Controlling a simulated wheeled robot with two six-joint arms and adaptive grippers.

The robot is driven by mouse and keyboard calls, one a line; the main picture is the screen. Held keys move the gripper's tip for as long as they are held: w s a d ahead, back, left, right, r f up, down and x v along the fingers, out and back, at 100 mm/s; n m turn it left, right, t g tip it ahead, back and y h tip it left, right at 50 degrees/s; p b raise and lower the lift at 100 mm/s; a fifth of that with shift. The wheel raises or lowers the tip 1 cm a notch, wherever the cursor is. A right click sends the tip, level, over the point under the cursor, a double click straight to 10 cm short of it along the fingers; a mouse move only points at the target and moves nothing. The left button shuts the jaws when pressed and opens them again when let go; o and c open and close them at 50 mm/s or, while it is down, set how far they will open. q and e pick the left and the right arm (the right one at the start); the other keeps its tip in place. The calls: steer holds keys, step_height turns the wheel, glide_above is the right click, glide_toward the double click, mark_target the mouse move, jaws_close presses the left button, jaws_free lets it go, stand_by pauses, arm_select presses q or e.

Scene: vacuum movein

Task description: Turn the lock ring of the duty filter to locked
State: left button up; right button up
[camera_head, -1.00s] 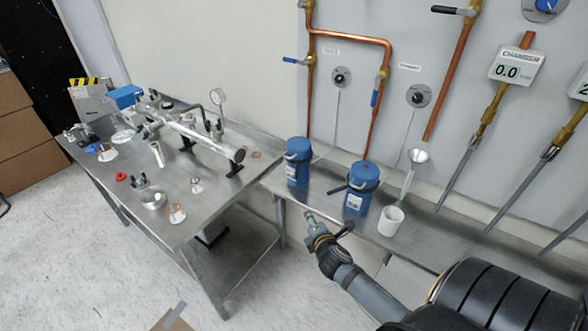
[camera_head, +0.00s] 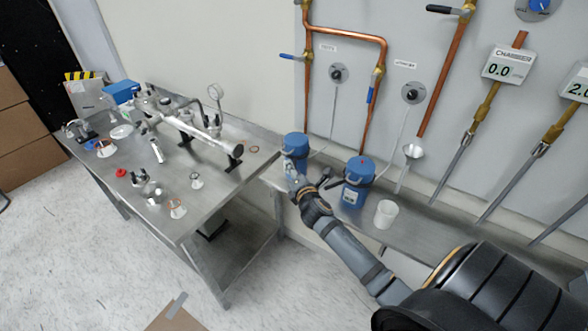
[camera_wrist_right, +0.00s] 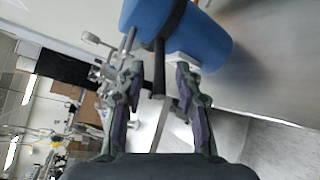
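Two blue filter canisters stand on the metal shelf: a left one (camera_head: 295,146) and a right one (camera_head: 359,172). Small wall labels are above them, too small to read surely, so I cannot tell which is the duty filter. My right gripper (camera_head: 291,172) is in front of the left canister and partly hides it. In the right wrist view, a blue canister (camera_wrist_right: 215,42) with a dark ring fills the top. The ring's dark lever (camera_wrist_right: 159,70) points down between the fingers of my right gripper (camera_wrist_right: 158,78), which are apart with gaps beside it. My left gripper is out of view.
A white cup (camera_head: 384,214) stands right of the canisters on the shelf (camera_head: 440,232). The right canister's black handle (camera_head: 326,177) sticks out near my right wrist. A steel table (camera_head: 205,215) with glassware and a metal tube is at left. Copper pipes run up the wall.

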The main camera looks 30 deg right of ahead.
steer(key=shift+w, duration=0.25)
steer(key=shift+c, duration=0.2)
jaws_close()
